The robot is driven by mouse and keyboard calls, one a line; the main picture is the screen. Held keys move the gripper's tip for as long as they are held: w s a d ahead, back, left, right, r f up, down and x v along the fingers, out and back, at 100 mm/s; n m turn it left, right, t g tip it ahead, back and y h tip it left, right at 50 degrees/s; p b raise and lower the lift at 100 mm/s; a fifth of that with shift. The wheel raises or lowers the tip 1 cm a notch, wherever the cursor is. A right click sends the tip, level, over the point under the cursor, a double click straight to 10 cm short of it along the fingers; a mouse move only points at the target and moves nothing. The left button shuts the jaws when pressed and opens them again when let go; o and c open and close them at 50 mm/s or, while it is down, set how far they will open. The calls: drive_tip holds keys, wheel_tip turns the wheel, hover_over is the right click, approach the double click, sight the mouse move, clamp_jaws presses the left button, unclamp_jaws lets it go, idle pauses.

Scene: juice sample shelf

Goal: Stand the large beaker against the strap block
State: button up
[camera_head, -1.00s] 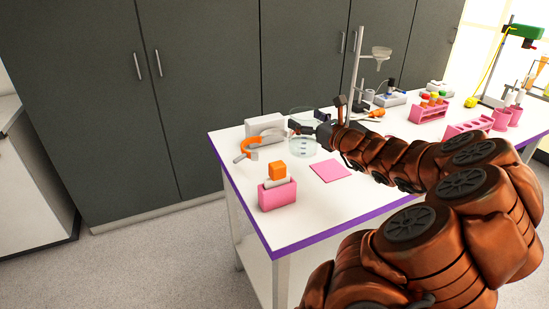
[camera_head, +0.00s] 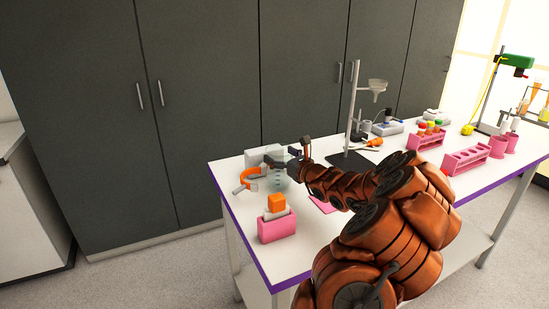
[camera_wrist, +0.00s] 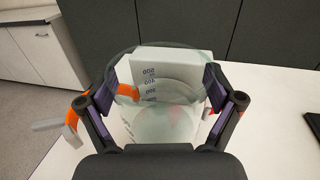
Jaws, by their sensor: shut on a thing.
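The large beaker (camera_head: 278,178), clear glass with printed marks, is upright near the table's far left part. My gripper (camera_head: 281,163) is shut on it, fingers on either side of its upper part; the wrist view shows the beaker (camera_wrist: 165,115) between both fingers. The strap block is a pale grey-white block (camera_head: 254,157) with an orange strap (camera_head: 247,176). In the wrist view the block (camera_wrist: 180,62) stands right behind the beaker, partly seen through the glass. I cannot tell whether they touch, or whether the beaker's base rests on the table.
A pink holder (camera_head: 277,228) with an orange-topped item stands in front on the left. A pink square (camera_head: 322,204) lies partly hidden by my arm. A stand with a funnel (camera_head: 377,86) and pink racks (camera_head: 466,159) are to the right. Dark cabinets (camera_head: 200,100) rise behind the table.

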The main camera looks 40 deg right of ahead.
drive_tip(key=shift+w+d+f, duration=0.1)
drive_tip(key=shift+w+f, duration=0.15)
drive_tip(key=shift+w, duration=0.2)
drive_tip(key=shift+w+d+f, duration=0.1)
drive_tip(key=shift+w+f, duration=0.15)
drive_tip(key=shift+w, duration=0.2)
drive_tip(key=shift+w+f+p, duration=0.3)
drive_tip(key=shift+w+f, duration=0.2)
drive_tip(key=shift+f, duration=0.1)
drive_tip(key=shift+f, duration=0.15)
drive_tip(key=o, duration=1.3)
drive_tip(key=shift+c, duration=0.2)
drive_tip(key=s+a+b, duration=0.1)
drive_tip(key=s+b, duration=0.1)
drive_tip(key=s, duration=1)
drive_tip(key=shift+a, duration=0.25)
